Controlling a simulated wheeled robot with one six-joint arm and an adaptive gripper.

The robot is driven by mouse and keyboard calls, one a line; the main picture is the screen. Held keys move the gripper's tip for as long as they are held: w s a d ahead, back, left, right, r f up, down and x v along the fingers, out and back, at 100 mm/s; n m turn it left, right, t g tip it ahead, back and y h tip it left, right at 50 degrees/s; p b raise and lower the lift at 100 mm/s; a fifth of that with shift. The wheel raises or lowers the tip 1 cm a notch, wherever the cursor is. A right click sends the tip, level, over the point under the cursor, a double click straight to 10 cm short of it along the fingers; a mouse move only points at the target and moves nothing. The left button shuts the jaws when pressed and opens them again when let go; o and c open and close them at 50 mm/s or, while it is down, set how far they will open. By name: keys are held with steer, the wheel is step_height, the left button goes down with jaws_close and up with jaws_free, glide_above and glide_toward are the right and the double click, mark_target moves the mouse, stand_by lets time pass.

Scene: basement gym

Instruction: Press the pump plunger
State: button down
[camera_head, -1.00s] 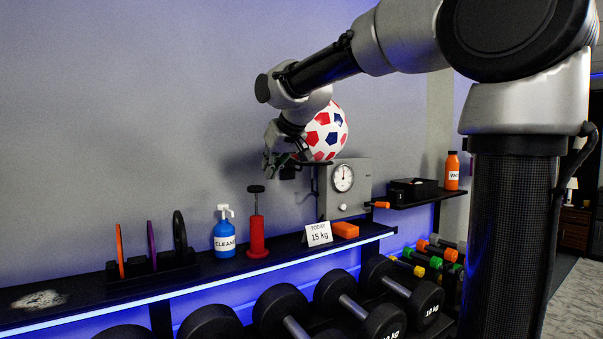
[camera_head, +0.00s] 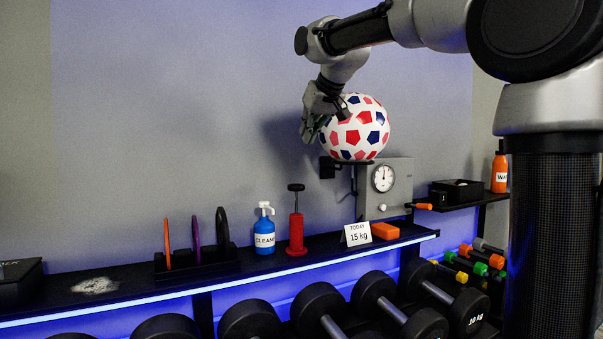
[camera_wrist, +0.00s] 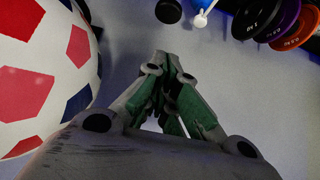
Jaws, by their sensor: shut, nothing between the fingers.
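The red pump (camera_head: 297,235) stands upright on the shelf, between the blue cleaner bottle and the sign. Its black plunger handle (camera_head: 296,187) is raised on a thin rod above the body. A round black top, probably this handle, shows at the top edge of the wrist view (camera_wrist: 168,11). My gripper (camera_head: 307,138) is shut and empty, in the air above the pump, apart from the handle and in front of the ball's left side. In the wrist view its green-padded fingers (camera_wrist: 172,62) meet at the tips.
A red, white and blue ball (camera_head: 356,128) rests on a wall holder close to my gripper. The blue cleaner bottle (camera_head: 265,232) and upright discs (camera_head: 222,232) stand left of the pump. The sign (camera_head: 357,234), orange block (camera_head: 385,231) and grey dial box (camera_head: 399,185) are right.

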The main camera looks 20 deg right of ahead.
steer(key=shift+f, duration=0.1)
glide_above(299, 188)
steer(key=w, duration=0.1)
step_height(299, 188, down, 7)
steer(key=shift+w+r, duration=0.15)
steer(key=shift+r, duration=0.05)
steer(key=f, duration=0.3)
steer(key=shift+w+f, duration=0.2)
steer(key=shift+a+f, duration=0.1)
steer(key=shift+f, duration=0.45)
step_height(299, 188, down, 6)
steer(key=shift+f, duration=0.1)
steer(key=v, duration=1.2)
